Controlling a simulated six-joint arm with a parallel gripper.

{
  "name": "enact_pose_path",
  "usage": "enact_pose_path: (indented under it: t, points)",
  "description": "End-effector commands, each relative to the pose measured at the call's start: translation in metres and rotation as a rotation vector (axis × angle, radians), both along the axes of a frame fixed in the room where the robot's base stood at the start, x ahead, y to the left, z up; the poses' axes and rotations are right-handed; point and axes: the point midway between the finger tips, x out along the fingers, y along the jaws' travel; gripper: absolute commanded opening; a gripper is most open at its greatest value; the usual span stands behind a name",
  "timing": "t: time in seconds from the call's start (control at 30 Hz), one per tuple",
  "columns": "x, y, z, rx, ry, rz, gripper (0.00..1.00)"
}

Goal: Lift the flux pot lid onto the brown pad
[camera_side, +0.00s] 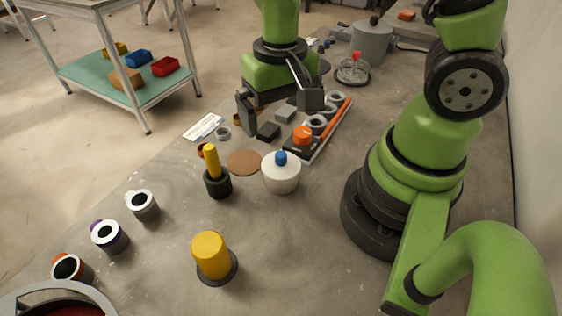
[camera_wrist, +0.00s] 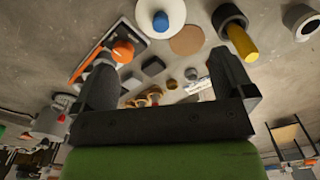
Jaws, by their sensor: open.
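The flux pot (camera_side: 281,176) is a round white pot on the bench. Its white lid with a blue knob (camera_side: 281,158) sits on top of it. In the wrist view the lid (camera_wrist: 160,18) shows at the top, with its blue knob facing the camera. The brown pad (camera_side: 244,162) is a flat round disc left of the pot, bare on top. It also shows in the wrist view (camera_wrist: 187,40), right of the lid. My gripper (camera_side: 277,112) is open and empty, above the bench and behind the pot and pad. Its two fingers (camera_wrist: 165,85) are wide apart in the wrist view.
A black rack with rings and orange parts (camera_side: 326,126) stands right of the pot. A yellow-handled tool in a black holder (camera_side: 217,176) is left of it. A yellow cylinder (camera_side: 212,255) stands in front. Several cups (camera_side: 142,204) line the left. Bench between pot and yellow cylinder is clear.

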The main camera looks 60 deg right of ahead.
Motion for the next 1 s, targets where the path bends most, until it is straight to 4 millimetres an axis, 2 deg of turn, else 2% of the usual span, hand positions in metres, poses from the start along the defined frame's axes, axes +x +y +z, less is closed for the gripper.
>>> enact_pose_path:
  t: [0.2,0.53,0.8,1.0]
  points:
    - [-0.001,0.000,-0.029,-0.001,0.009,0.001,1.00]
    - [-0.002,0.001,-0.052,0.000,0.006,0.002,1.00]
    - [-0.003,0.004,-0.086,-0.001,0.006,0.001,1.00]
    - [-0.003,0.004,-0.096,0.000,0.001,0.001,1.00]
